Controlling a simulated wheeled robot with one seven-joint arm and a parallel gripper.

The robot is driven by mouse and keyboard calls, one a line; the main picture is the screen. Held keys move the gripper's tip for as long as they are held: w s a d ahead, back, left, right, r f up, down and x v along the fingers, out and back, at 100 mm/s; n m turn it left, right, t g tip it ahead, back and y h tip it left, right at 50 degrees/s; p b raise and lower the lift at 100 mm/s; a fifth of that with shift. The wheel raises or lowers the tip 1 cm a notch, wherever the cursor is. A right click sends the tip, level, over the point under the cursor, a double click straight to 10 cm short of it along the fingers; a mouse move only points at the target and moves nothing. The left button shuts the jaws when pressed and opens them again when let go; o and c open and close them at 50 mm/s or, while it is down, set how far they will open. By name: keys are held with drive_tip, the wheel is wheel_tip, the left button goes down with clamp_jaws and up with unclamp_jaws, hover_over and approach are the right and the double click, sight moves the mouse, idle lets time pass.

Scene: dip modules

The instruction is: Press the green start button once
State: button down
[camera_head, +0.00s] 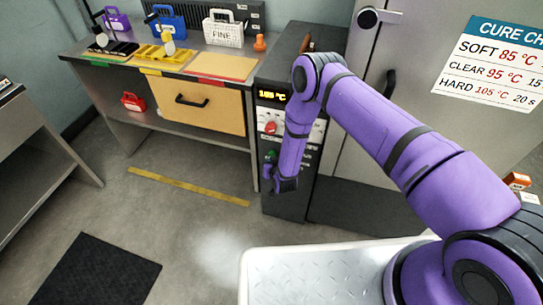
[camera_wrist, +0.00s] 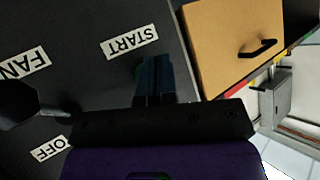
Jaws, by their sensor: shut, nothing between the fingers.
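The green start button (camera_head: 271,155) is on the front of the dark oven cabinet, partly hidden by my arm in the head view. In the wrist view a dark green sliver of it (camera_wrist: 138,71) shows beside my fingers, just under the START label (camera_wrist: 131,42). My gripper (camera_wrist: 154,60) is shut and empty, its fingertips over or right at the button; I cannot tell whether they touch it. In the head view my gripper (camera_head: 268,178) is low in front of the cabinet front.
A red knob (camera_head: 271,128) sits above, under a display reading 105 °C (camera_head: 272,95). FAN (camera_wrist: 24,64) and OFF (camera_wrist: 49,149) labels and a dark knob (camera_wrist: 20,103) are nearby. A wooden drawer front (camera_head: 197,104) stands to the left. The floor ahead is clear.

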drive_tip(key=shift+w, duration=0.15)
drive_tip(key=shift+w+d, duration=0.15)
drive_tip(key=shift+w, duration=0.1)
drive_tip(key=shift+w+d, duration=0.2)
drive_tip(key=shift+w, duration=0.4)
idle(1.2)
drive_tip(key=shift+s, duration=0.1)
drive_tip(key=shift+s+a, duration=0.35)
drive_tip(key=shift+s, duration=0.55)
drive_tip(key=shift+s+a, duration=0.3)
drive_tip(key=shift+s, duration=0.5)
drive_tip(key=shift+s+a, duration=0.25)
drive_tip(key=shift+s, duration=0.5)
drive_tip(key=shift+s+a, duration=0.3)
drive_tip(key=shift+s, duration=0.5)
